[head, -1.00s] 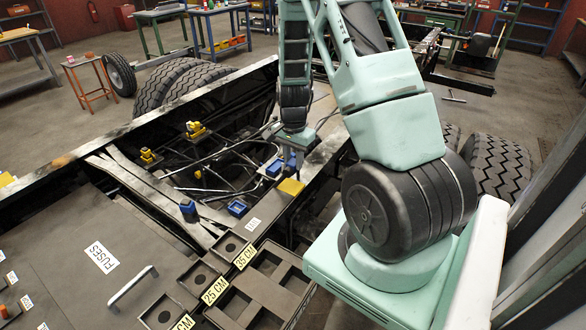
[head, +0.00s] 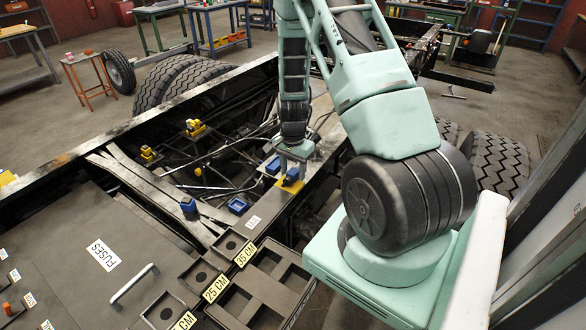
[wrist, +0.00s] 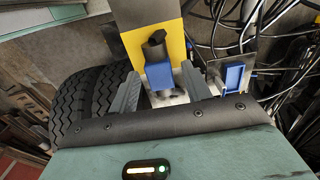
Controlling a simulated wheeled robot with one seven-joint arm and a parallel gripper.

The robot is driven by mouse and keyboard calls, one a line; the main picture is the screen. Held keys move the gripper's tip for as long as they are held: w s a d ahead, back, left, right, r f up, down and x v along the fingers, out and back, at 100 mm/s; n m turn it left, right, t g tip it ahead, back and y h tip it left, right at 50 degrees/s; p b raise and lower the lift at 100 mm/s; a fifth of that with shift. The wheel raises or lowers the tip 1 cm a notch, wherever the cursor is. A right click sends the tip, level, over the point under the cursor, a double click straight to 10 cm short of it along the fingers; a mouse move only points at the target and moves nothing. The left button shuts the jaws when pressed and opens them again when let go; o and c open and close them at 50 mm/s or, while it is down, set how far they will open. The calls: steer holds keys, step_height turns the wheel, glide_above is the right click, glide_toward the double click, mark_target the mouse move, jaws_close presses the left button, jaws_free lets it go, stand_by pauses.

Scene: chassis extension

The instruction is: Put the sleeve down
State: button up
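A small blue piece with a dark cylindrical part, which I take for the sleeve (wrist: 158,74), is between my gripper's fingers in the wrist view. It appears against a yellow plate (wrist: 172,45). The fingers of my gripper (wrist: 161,72) stand either side of it, with a narrow gap visible on each side, so they look open. In the head view the blue piece (head: 291,176) is under my gripper (head: 295,160), over the yellow plate (head: 285,183) on the chassis rail. Its underside is hidden, so contact with the plate cannot be made out.
Slots labelled 25 CM and 35 CM (head: 232,244) lie in front. Large tyres (head: 497,165) are to the right.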

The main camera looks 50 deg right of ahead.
mark_target(293, 171)
step_height(293, 171, up, 12)
steer(key=b, duration=0.3)
steer(key=w+a+r+n+y, duration=0.15)
steer(key=a+n, duration=0.25)
steer(key=a, duration=0.6)
steer(key=a+r+n+h, duration=0.1)
steer(key=a+r+n, duration=0.25)
steer(key=a, duration=0.55)
steer(key=s+a+r+n, duration=0.3)
steer(key=s+a+n, duration=1.4)
steer(key=a, duration=0.4)
steer(key=shift+s+a, duration=0.4)
steer(key=shift+s, duration=0.45)
